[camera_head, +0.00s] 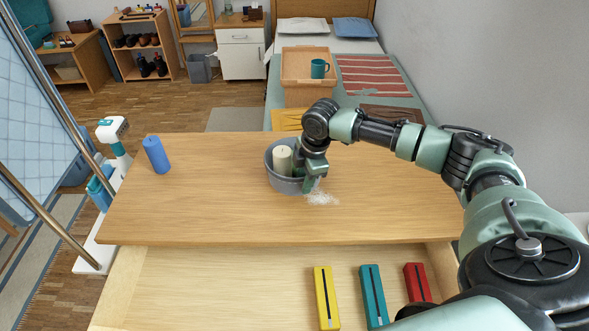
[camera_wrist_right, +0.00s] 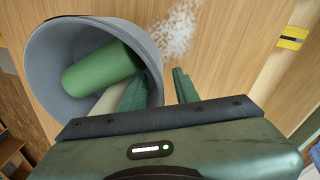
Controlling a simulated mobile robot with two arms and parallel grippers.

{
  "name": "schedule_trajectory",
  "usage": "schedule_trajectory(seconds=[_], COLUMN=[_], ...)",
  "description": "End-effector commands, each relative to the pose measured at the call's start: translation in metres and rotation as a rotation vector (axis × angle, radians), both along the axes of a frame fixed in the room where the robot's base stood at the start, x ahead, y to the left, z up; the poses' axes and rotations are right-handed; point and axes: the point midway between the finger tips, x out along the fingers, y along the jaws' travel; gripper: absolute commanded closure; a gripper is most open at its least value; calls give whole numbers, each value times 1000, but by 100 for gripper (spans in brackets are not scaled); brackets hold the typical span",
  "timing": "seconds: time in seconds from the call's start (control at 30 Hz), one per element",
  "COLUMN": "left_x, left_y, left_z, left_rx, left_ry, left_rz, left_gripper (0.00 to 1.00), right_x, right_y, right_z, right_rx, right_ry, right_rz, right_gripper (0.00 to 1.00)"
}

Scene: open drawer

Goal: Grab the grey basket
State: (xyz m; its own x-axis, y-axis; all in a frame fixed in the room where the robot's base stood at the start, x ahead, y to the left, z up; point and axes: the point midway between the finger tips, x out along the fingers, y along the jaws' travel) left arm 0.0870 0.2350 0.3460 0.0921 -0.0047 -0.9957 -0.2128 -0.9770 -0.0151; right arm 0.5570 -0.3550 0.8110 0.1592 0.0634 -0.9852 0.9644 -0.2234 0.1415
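The grey basket (camera_head: 284,186) stands on the wooden tabletop, near its middle. A cream candle (camera_head: 282,160) is inside it. In the right wrist view the basket (camera_wrist_right: 48,62) fills the upper left, with a green cylinder (camera_wrist_right: 102,68) and part of the cream candle inside. My right gripper (camera_head: 311,180) is at the basket's right side, pointing down. In the right wrist view its fingers (camera_wrist_right: 160,88) straddle the basket wall, one inside and one outside. A gap shows between the outer finger and the wall, so it looks open. My left gripper is not in view.
A blue candle (camera_head: 156,155) stands at the tabletop's left. White grains (camera_head: 322,198) lie right of the basket. The open drawer (camera_head: 220,280) in front holds a yellow (camera_head: 326,297), a teal (camera_head: 373,295) and a red box (camera_head: 417,282). The tabletop's left front is clear.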

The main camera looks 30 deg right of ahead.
Motion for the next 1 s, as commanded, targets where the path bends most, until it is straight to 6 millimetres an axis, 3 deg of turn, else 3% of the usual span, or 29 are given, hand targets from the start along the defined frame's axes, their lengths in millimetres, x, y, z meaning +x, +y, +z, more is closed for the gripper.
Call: schedule_trajectory(seconds=[0.07,0.17,1.0], left_x=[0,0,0], left_y=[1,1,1], left_z=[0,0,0], left_rx=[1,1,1], left_ry=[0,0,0], left_rz=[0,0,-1], left_gripper=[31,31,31], right_x=[-1,-1,1], right_y=[-1,-1,-1], right_z=[-1,-1,1], right_rx=[-1,-1,-2], right_ry=[2,2,-3], right_rz=[-1,-1,0], right_gripper=[75,100,100])
